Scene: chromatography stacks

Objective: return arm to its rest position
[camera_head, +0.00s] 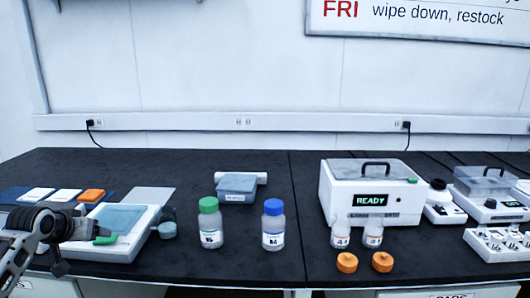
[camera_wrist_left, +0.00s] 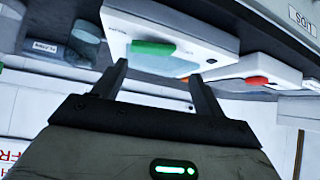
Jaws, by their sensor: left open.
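My left arm (camera_head: 35,235) comes in at the left edge of the head view, in front of a white device with a pale blue top (camera_head: 118,217). In the left wrist view my left gripper (camera_wrist_left: 158,76) is open, with both fingers spread and nothing between them. Beyond the fingertips in that view is a white device (camera_wrist_left: 185,22) with a green part (camera_wrist_left: 152,48). I cannot tell the exact gap between fingers and device. My right arm and gripper are in neither view.
A green-capped bottle (camera_head: 209,225) and a blue-capped bottle (camera_head: 273,226) stand mid-bench. Right of them are a white box reading READY (camera_head: 372,197), two small vials (camera_head: 373,232) and two orange caps (camera_head: 347,262).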

